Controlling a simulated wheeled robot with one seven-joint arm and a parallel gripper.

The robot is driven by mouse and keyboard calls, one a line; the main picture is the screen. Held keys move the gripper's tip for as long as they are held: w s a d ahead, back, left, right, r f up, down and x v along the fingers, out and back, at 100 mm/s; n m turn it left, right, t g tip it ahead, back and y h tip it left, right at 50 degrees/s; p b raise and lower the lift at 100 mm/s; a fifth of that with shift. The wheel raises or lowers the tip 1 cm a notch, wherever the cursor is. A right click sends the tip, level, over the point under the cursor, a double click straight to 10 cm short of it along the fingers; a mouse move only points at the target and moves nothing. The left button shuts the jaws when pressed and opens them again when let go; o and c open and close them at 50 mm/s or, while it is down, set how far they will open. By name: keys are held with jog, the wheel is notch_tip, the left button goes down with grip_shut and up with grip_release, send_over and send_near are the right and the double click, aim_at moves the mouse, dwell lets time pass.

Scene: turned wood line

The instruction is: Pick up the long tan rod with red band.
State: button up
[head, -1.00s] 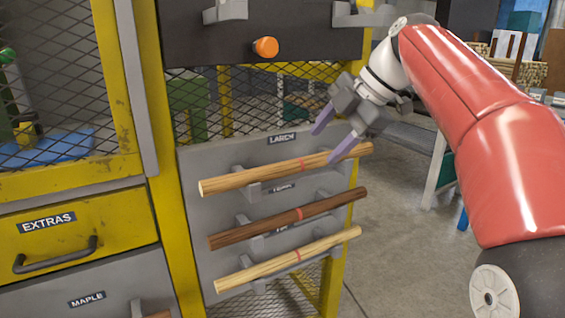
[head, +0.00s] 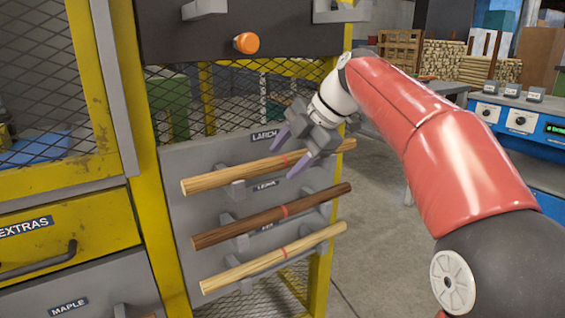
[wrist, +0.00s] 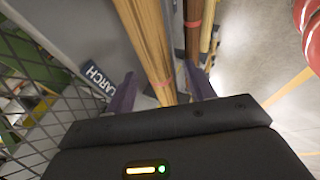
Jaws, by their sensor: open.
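A long tan rod with a red band (head: 230,176) lies across grey brackets beneath the LARCH label, topmost of three rods. A paler tan rod with a red band (head: 235,273) lies lowest. My gripper (head: 291,153) is open at the top rod, close to its red band, with one finger above it and one in front or below. In the wrist view the tan rod (wrist: 147,40) runs between the two open fingers (wrist: 160,88), its band at fingertip level. I see no finger pressed on it. How deep the fingers reach around it is unclear.
A dark brown rod with a red band (head: 250,222) lies on the brackets just below. A grey panel (head: 185,225) backs the rods. Wire mesh (head: 165,90) and a yellow post (head: 140,170) stand close by. An orange knob (head: 246,43) sits above. Open floor (head: 375,240) is at right.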

jog(key=c, duration=1.2)
jog(key=shift+o, duration=0.2)
